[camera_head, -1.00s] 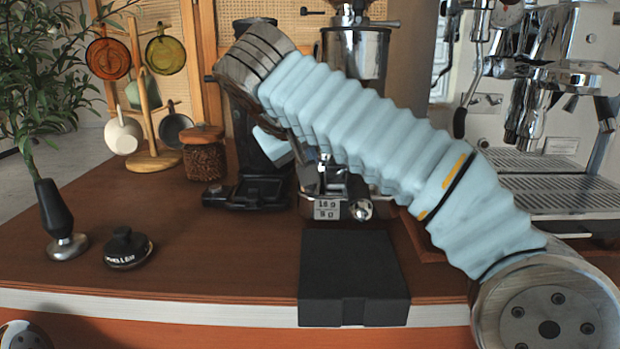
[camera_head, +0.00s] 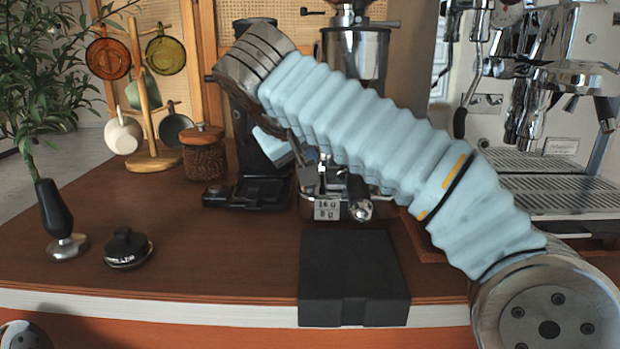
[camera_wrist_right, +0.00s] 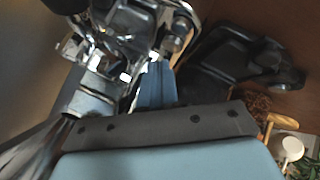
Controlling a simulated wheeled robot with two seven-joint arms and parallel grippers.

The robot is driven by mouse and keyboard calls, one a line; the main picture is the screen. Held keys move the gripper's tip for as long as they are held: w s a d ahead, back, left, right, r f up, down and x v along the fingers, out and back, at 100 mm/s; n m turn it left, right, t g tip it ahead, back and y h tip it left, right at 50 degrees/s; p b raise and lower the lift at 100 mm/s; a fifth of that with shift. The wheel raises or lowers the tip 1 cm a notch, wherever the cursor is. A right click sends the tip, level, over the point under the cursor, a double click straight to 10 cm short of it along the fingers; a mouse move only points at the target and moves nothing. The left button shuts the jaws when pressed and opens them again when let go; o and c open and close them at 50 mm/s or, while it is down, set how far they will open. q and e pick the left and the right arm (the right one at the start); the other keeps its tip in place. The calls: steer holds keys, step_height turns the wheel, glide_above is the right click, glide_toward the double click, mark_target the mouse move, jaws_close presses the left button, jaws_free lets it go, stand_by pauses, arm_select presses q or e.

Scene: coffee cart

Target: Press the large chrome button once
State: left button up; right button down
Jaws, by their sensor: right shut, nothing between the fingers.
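The chrome button (camera_head: 361,210) is a round, shiny knob low on the front of the chrome grinder (camera_head: 354,60), beside a small number display (camera_head: 327,209). In the wrist view a round chrome end, seemingly this button (camera_wrist_right: 174,43), lies just beyond my right fingertips. My right gripper (camera_wrist_right: 158,66) is shut and empty, its light blue fingers close to the chrome parts. I cannot tell whether they touch. My left gripper is not in view.
A black box (camera_head: 352,278) sits at the counter's front edge. A tamper (camera_head: 60,220) and black puck (camera_head: 128,248) stand left. A black stand (camera_head: 250,190), a jar (camera_head: 204,153) and a cup rack (camera_head: 150,110) are behind. An espresso machine (camera_head: 560,150) is at right. The left-centre counter is clear.

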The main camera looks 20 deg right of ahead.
steer(key=shift+f, duration=0.15)
steer(key=shift+f, duration=0.25)
steer(key=shift+f+b, duration=0.5)
steer(key=shift+b, duration=0.05)
stand_by(0.8)
steer(key=shift+r, duration=0.1)
steer(key=shift+r+p, duration=0.85)
steer(key=shift+p, duration=0.2)
step_height(320, 180, up, 2)
steer(key=shift+r+p, duration=0.25)
steer(key=shift+p, duration=0.45)
steer(key=shift+r, duration=1.2)
